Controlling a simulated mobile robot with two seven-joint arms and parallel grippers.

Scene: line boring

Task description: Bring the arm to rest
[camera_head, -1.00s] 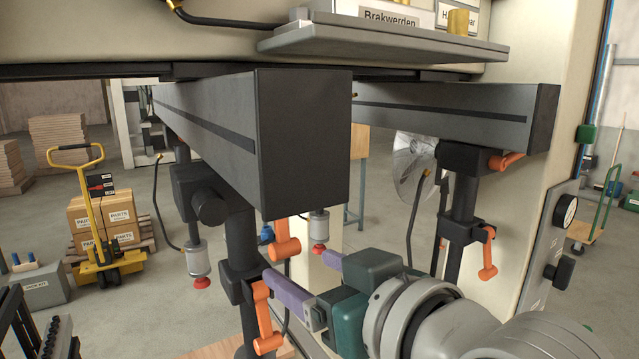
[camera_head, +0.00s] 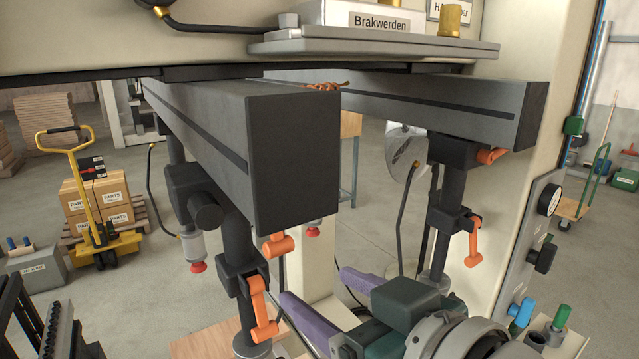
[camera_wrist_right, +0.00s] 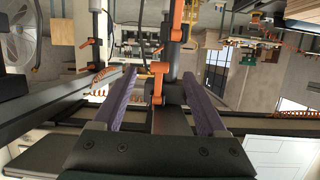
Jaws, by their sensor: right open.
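My right gripper (camera_head: 314,284) is low in the middle of the head view, its two purple fingers apart and nothing seen held between them. It also shows open in the right wrist view (camera_wrist_right: 159,72). An orange clamp handle (camera_wrist_right: 157,85) appears between the fingers there; I cannot tell its distance. In the head view, the nearest orange handle (camera_head: 262,310) on the left black post (camera_head: 240,235) is just left of the fingertips, with a visible gap. Part of my right arm is cut off at the bottom edge. My left gripper is not in view.
Two dark beams, left (camera_head: 292,160) and right (camera_head: 480,112), run above the gripper. A right post (camera_head: 440,220) carries orange handles. A gauge panel (camera_head: 535,240) and colored-handled tools (camera_head: 522,312) stand at right. Open floor lies behind, with a yellow pallet truck (camera_head: 85,200) at left.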

